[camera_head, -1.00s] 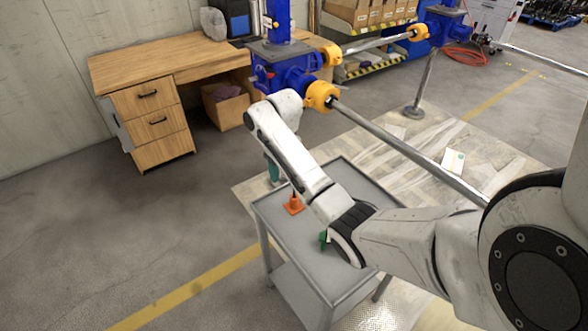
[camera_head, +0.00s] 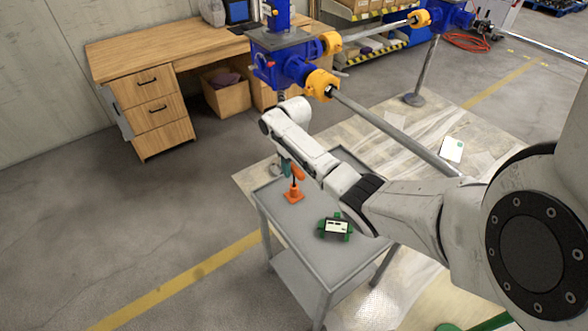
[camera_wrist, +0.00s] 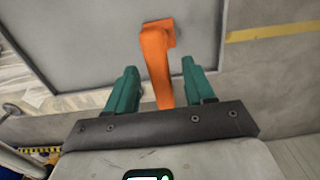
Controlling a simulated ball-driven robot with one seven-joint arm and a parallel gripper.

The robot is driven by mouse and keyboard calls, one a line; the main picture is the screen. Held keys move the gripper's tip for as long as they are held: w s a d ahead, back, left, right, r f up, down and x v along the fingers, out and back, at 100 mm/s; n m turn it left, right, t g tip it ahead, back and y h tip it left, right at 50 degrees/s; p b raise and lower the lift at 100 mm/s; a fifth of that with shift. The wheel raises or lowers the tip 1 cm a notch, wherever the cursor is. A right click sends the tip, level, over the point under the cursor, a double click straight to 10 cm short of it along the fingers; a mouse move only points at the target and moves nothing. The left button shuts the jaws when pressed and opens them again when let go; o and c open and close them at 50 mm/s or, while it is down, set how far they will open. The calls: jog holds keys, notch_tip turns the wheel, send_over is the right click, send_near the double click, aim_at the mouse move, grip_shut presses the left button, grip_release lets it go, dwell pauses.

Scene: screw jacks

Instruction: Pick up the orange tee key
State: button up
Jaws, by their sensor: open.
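The orange tee key (camera_head: 293,194) stands upright on the grey cart top (camera_head: 275,212), near its left edge, with a flat orange foot at the bottom. In the wrist view the orange key (camera_wrist: 157,58) runs from its foot on the cart up between my gripper's two green fingers. My gripper (camera_wrist: 160,85) is open, with one finger on each side of the key and a gap to both. In the head view my gripper (camera_head: 290,168) is partly hidden by my own wrist and is at the upper part of the key.
A green-cornered device with a white face (camera_head: 335,227) lies on the cart right of the key. Blue screw jacks (camera_head: 283,58) with orange couplings and a long grey shaft (camera_head: 390,128) stand behind. A wooden desk (camera_head: 150,70) is at the back left.

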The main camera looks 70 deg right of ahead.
jog(key=shift+f, duration=0.6)
jog(key=shift+c, duration=0.5)
grip_shut()
